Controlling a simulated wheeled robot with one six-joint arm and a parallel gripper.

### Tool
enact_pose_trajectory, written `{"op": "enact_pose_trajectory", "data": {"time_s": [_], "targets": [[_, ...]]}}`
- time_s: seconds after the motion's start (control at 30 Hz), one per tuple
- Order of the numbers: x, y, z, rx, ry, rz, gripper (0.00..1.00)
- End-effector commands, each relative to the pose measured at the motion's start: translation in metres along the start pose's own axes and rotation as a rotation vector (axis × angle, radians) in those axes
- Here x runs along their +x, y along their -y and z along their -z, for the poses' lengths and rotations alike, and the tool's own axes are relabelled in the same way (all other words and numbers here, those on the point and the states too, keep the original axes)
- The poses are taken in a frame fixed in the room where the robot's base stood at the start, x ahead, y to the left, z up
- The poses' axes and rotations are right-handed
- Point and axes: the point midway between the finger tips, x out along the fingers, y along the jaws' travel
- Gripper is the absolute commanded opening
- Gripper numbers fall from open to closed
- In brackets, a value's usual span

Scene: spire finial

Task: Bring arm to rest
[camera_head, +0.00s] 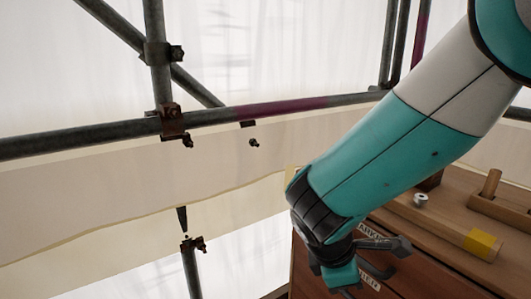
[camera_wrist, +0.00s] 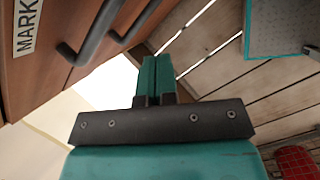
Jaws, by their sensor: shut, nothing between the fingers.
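My arm reaches down from the upper right in the head view, bent at the wrist. My gripper (camera_head: 343,277) is low beside the front of a wooden drawer chest (camera_head: 440,272) and points downward. In the wrist view my gripper (camera_wrist: 157,70) has its two teal fingers together, with nothing between them. The chest front (camera_wrist: 62,75) with its dark bar handles (camera_wrist: 95,35) is left of the fingers. In the head view the wrist and gripper hide part of the chest front and its labels.
On the chest top are a yellow-banded wooden bar (camera_head: 480,244), a small metal cylinder (camera_head: 420,199) and a wooden peg (camera_head: 490,183). Scaffold tubes (camera_head: 90,135) cross behind. The wrist view shows a plank floor (camera_wrist: 215,60), a teal-edged panel (camera_wrist: 285,25) and a red mesh object (camera_wrist: 295,161).

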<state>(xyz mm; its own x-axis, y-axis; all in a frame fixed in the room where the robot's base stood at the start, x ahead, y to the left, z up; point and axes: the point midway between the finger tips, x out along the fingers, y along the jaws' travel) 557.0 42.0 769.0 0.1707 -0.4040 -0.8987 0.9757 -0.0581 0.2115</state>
Motion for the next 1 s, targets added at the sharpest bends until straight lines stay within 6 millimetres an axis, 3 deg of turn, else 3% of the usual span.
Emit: {"op": "enact_pose_trajectory", "data": {"time_s": [0.03,0.2,0.6,1.0], "targets": [[-0.014,0.007,-0.014,0.121,-0.091,0.053,0.00],[-0.060,0.045,-0.040,0.454,-0.336,0.249,0.00],[-0.142,0.130,-0.069,0.845,-0.613,0.564,0.00],[-0.245,0.103,-0.111,0.836,-0.605,0.565,0.00]]}}
